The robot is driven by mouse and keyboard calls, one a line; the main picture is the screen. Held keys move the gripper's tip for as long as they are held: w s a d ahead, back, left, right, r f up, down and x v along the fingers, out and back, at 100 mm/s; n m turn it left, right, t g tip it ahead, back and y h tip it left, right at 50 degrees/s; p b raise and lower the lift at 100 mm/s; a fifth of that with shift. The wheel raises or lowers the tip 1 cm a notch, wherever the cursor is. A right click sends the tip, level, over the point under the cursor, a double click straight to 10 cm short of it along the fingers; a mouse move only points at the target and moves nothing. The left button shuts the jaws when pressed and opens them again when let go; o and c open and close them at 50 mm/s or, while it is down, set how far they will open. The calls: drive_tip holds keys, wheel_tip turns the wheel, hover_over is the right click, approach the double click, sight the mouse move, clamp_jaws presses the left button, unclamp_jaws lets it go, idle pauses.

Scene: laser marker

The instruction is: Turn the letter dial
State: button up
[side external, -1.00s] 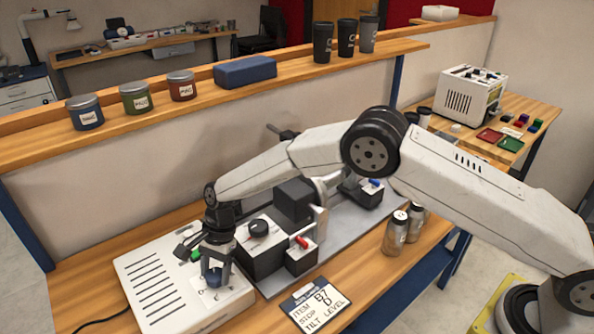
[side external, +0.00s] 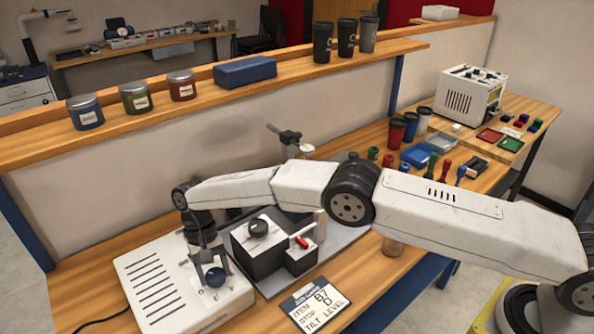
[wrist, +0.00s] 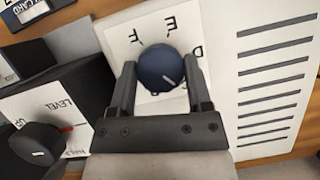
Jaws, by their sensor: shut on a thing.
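The letter dial is a dark blue round knob (wrist: 161,68) with a white pointer line, on a white plate (wrist: 120,32) printed with letters. F, E and part of a D show around it in the wrist view. The plate is on the white slotted box (side external: 150,278) at the front left of the bench. My gripper (wrist: 160,85) is shut on the knob, one finger on each side. In the side view my gripper (side external: 213,275) is over the plate, and its fingers partly hide the knob.
Right of the white box stands a black unit with a round knob (side external: 258,228) and a red-handled lever (side external: 301,242). A card (side external: 313,304) reading "ITEM B7, STOP D, TILT LEVEL" lies in front. Jars and cups line the shelf behind.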

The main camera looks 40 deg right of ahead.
drive_tip(key=n+h, duration=0.2)
drive_tip(key=n, duration=0.3)
drive_tip(key=shift+a+n, duration=0.1)
drive_tip(key=shift+n, duration=0.2)
drive_tip(key=n+h, duration=0.1)
drive_tip(key=n, duration=0.1)
drive_tip(key=n+t+h, duration=0.1)
drive_tip(key=n, duration=0.2)
drive_tip(key=shift+s, duration=0.1)
drive_tip(key=o, duration=1.3)
drive_tip(key=shift+a, duration=0.1)
drive_tip(key=shift+r, duration=0.15)
